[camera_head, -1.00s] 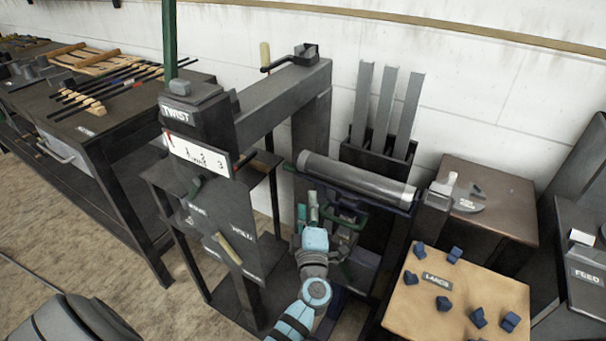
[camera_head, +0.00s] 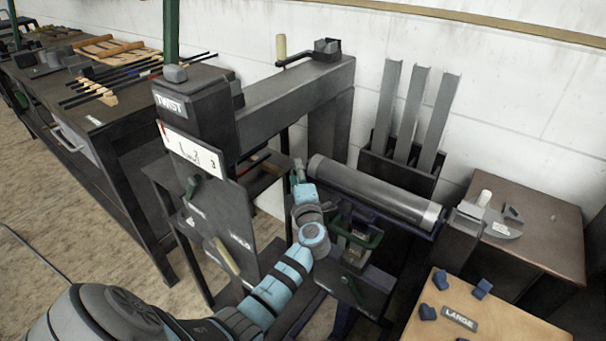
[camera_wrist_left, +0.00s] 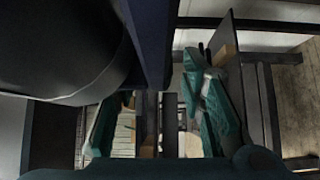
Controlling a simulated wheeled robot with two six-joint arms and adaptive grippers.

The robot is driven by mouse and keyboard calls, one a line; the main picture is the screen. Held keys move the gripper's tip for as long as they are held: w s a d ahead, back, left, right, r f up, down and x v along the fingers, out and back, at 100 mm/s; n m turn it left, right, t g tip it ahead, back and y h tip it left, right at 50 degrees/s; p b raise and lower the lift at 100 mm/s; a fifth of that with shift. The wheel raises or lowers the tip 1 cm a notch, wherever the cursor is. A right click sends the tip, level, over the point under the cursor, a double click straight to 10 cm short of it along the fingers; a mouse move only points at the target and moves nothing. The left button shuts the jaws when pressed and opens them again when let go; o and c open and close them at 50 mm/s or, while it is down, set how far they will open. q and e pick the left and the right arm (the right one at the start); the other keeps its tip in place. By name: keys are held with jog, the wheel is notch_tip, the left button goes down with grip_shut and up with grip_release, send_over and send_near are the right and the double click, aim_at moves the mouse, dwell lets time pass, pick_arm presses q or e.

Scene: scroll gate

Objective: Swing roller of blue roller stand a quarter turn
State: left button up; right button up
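The roller (camera_head: 375,190) is a dark grey cylinder with a silver band near its right end. It lies on the dark blue roller stand (camera_head: 405,222), sloping down to the right in the head view. My left gripper (camera_head: 298,173) is at the roller's left end, beside it. In the left wrist view the left gripper (camera_wrist_left: 160,100) has its teal fingers spread apart. A dark blue bar (camera_wrist_left: 150,40) reaches down toward the gap between them, and the dark roller (camera_wrist_left: 60,45) fills the upper left. I cannot tell whether the fingers touch the bar. My right gripper is not in view.
The dark TWIST post (camera_head: 190,110) with its numbered panel and overhead beam (camera_head: 290,100) stands left of the gripper. Upright grey channels (camera_head: 415,110) stand behind the roller. A tan table (camera_head: 470,305) with blue pieces and a LARGE label is at lower right.

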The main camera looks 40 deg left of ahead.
pick_arm(q)
jog(key=shift+d+r, duration=0.1)
jog(key=shift+c, duration=0.9)
jog(key=c, duration=0.6)
grip_shut()
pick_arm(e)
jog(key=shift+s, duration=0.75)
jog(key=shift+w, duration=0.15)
